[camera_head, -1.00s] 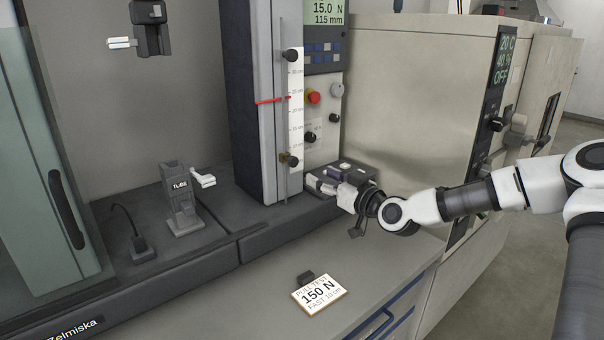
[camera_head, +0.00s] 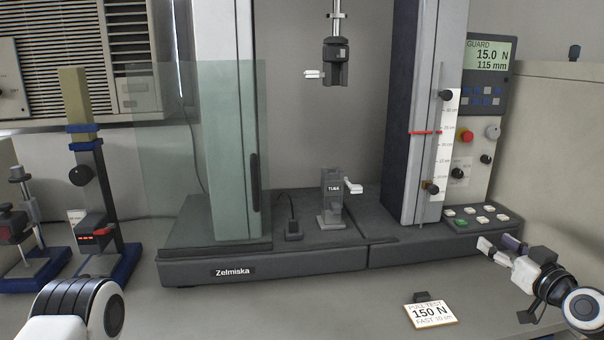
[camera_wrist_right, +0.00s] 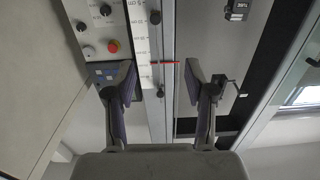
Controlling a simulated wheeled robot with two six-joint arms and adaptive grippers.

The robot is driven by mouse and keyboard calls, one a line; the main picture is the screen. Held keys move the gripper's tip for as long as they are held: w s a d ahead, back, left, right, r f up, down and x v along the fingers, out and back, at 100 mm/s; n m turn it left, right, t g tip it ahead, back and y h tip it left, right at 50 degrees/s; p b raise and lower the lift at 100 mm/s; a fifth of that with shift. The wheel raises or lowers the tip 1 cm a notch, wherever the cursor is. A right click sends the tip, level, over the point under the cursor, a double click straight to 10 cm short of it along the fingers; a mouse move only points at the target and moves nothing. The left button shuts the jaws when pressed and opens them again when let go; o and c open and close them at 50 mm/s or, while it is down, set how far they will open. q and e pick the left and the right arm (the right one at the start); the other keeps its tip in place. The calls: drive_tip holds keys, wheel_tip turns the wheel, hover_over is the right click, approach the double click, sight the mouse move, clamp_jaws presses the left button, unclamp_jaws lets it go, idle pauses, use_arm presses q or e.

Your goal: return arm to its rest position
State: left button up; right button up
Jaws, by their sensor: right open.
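My right gripper (camera_head: 500,248) is at the right in the head view, in front of the tester's key panel (camera_head: 461,225). Its jaws are open and nothing is between them. The right wrist view shows the two fingers (camera_wrist_right: 153,82) apart, with the tester's scale and column beyond. Part of my left arm (camera_head: 75,310) shows at the lower left of the head view; its gripper is out of frame.
The pull tester (camera_head: 310,255) fills the middle, with its glass guard (camera_head: 225,150) swung to the left. Blue-based stands (camera_head: 108,262) are at the left.

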drive_tip(key=s+a+f+g+p, duration=0.2)
drive_tip(key=s+a+f+g, duration=0.15)
drive_tip(key=a+f, duration=0.45)
drive_tip(key=s+a+f+g+p, duration=0.1)
drive_tip(key=s+a+f+g, duration=0.3)
drive_tip(key=f, duration=0.9)
use_arm(q)
wheel_tip(320, 180, up, 7)
drive_tip(key=p, duration=0.3)
drive_tip(key=shift+w+f+p, duration=0.15)
drive_tip(key=shift+w+p, duration=0.15)
drive_tip(key=shift+w, duration=0.1)
use_arm(e)
drive_tip(key=s+a+f+g, duration=0.2)
drive_tip(key=s+f, duration=0.3)
drive_tip(key=s, duration=0.4)
drive_tip(key=s+a+f+m+g+h, duration=0.1)
drive_tip(key=s+a+f+g, duration=0.2)
drive_tip(key=s, duration=0.6)
drive_tip(key=s+a+f+g, duration=0.2)
drive_tip(key=s+f+g, duration=0.3)
drive_tip(key=s, duration=0.3)
drive_tip(key=shift+s+a+f+h, duration=0.3)
drive_tip(key=shift+s+a+f, duration=0.1)
drive_tip(key=shift+f, duration=0.4)
